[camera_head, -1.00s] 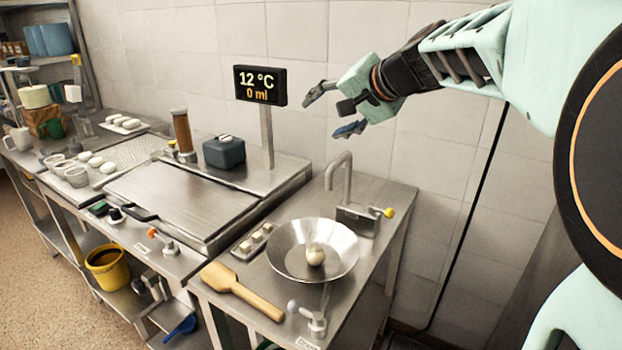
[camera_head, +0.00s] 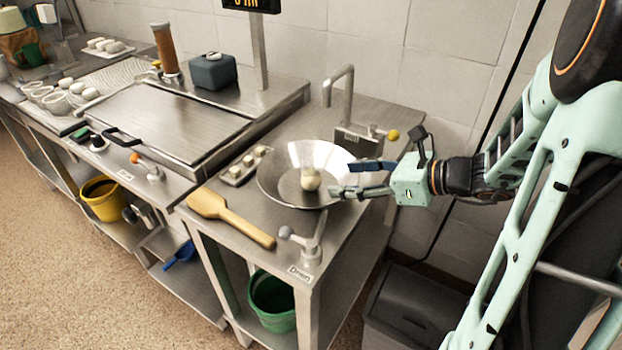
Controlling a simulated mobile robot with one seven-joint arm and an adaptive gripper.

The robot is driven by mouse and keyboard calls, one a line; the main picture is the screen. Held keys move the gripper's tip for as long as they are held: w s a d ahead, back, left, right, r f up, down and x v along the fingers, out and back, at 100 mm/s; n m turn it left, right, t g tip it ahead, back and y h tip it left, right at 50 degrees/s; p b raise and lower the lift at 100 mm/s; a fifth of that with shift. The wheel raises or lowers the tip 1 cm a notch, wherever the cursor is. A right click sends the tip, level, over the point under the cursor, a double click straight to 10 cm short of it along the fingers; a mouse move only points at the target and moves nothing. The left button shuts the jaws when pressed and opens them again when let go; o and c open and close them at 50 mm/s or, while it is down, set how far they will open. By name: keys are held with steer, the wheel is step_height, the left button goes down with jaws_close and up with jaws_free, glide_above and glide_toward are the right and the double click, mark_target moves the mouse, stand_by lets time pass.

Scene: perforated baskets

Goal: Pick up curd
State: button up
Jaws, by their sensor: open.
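A small whitish lump of curd (camera_head: 310,180) lies in a wide, shallow steel bowl (camera_head: 277,186) on the metal counter at the right. My gripper (camera_head: 345,179) comes in from the right with its fingers level, over the right side of the bowl. It is open, one finger above the other, with the tips just to the right of the curd. Nothing is between the fingers that I can see. Whether a fingertip touches the curd or the bowl cannot be told.
A tap (camera_head: 347,95) stands behind the bowl. A wooden paddle (camera_head: 232,219) lies in front of it, beside a small valve (camera_head: 308,246). A tray of white pieces (camera_head: 247,166) sits to the left. A green bucket (camera_head: 272,301) is below, and a grey bin (camera_head: 405,318) stands at the right.

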mark_target(320, 178)
steer(key=x, duration=0.4)
steer(key=shift+a+f, duration=0.1)
steer(key=shift+r+b+x, duration=0.1)
steer(key=shift+b+x, duration=0.25)
steer(key=shift+x, duration=1.2)
steer(key=shift+r+b+x, duration=0.15)
steer(key=shift+b+x, duration=0.2)
steer(key=shift+x, duration=1.25)
steer(key=shift+a, duration=0.1)
steer(key=c, duration=1.3)
